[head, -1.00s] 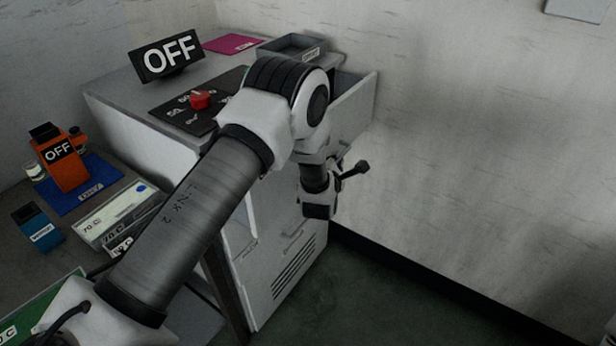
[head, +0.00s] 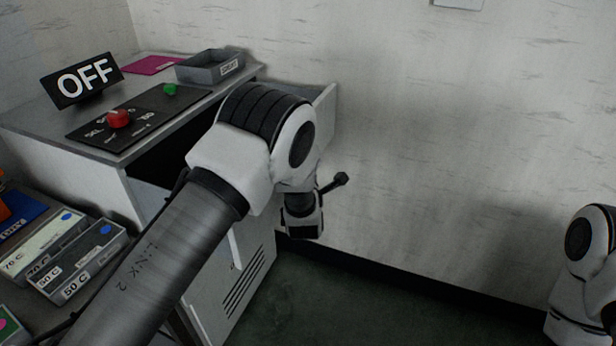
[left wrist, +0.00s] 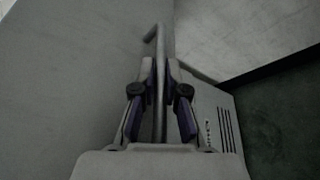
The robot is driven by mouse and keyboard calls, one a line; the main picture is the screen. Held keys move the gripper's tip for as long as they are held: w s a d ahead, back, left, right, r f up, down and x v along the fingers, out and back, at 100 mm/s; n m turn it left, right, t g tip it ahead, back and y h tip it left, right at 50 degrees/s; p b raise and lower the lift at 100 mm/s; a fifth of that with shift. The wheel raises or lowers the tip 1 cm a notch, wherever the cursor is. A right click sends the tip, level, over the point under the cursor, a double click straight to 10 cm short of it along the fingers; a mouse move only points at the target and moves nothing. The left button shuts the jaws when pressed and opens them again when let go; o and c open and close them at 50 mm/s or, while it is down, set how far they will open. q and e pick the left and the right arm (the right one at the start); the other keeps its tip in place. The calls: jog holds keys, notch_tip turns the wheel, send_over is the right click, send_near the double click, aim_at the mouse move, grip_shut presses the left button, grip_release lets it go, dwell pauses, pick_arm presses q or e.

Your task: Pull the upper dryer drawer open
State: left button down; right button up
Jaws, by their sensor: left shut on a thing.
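The dryer is a grey cabinet with an upper drawer (head: 326,108) that stands out from its body. Its raised side wall shows behind my arm, and a dark opening (head: 165,160) shows under the cabinet top. In the left wrist view, my left gripper (left wrist: 160,95) is shut on the drawer's upright bar handle (left wrist: 160,45), against the pale drawer front (left wrist: 75,80). In the head view my left arm hides the handle and the fingertips. The right gripper is out of view; only part of my right arm shows at the right edge.
On the cabinet top are an OFF sign (head: 84,79), a black panel with a red knob (head: 118,118) and green button (head: 170,89), and a grey tray (head: 211,67). Labelled boxes (head: 78,262) sit at the lower left. The floor (head: 370,300) to the right is clear.

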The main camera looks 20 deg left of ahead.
pick_arm(q)
jog(key=c, duration=1.5)
grip_release()
jog(key=v, duration=0.7)
jog(key=shift+s, duration=0.2)
